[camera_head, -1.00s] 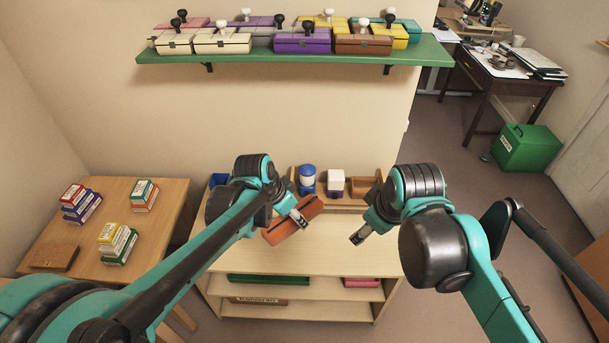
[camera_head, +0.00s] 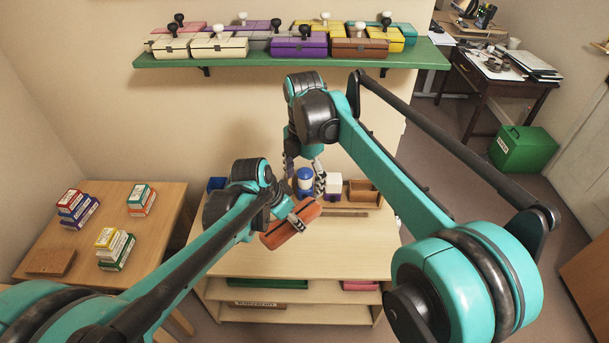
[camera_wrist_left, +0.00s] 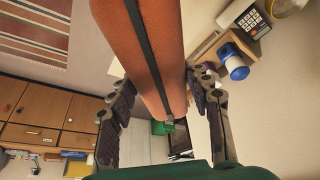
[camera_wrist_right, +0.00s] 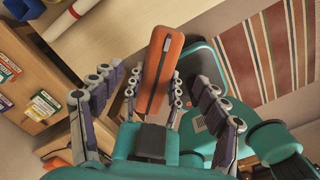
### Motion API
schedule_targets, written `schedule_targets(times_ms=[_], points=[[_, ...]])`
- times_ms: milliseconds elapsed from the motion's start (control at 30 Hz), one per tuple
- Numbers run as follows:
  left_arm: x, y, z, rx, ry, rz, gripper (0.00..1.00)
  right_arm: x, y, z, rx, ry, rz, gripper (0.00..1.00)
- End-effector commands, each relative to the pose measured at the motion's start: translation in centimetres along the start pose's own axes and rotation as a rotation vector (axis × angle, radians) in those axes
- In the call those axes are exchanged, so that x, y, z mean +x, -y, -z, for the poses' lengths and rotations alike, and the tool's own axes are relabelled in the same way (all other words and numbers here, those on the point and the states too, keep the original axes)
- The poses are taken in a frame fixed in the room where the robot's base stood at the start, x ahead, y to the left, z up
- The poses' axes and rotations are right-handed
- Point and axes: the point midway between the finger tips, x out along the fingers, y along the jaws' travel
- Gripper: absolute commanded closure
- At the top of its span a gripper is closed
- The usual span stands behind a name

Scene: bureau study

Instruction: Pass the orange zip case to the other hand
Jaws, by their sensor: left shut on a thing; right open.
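The orange zip case (camera_head: 291,226) is held above the light wood shelf unit, tilted, with a dark zip along its length. My left gripper (camera_head: 297,222) is shut on it, and the case also fills the upper middle of the left wrist view (camera_wrist_left: 150,45). My right gripper (camera_head: 304,178) is open, pointing down, above and behind the case in the head view. In the right wrist view the case (camera_wrist_right: 160,72) appears ahead, in line with the space between the open fingers (camera_wrist_right: 155,95). I cannot tell the exact gap between them.
A blue and white jar (camera_head: 305,180) and a wooden tray (camera_head: 362,192) stand at the back of the shelf unit (camera_head: 250,262). A green wall shelf (camera_head: 230,60) with several boxes hangs above. A side table (camera_head: 165,215) with stacked small boxes is at left.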

Motion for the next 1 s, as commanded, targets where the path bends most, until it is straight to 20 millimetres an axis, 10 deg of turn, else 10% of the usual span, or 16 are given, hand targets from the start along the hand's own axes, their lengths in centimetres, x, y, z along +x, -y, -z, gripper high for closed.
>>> schedule_targets(times_ms=[500,1000], points=[[0.0,0.0,0.0,0.0,0.0,0.0,0.83,9.1,0.0,-0.1,0.004,0.001,-0.001,0.26],[0.0,0.0,0.0,0.0,0.0,0.0,0.83,10.5,0.1,0.0,0.005,0.001,-0.001,0.34]])
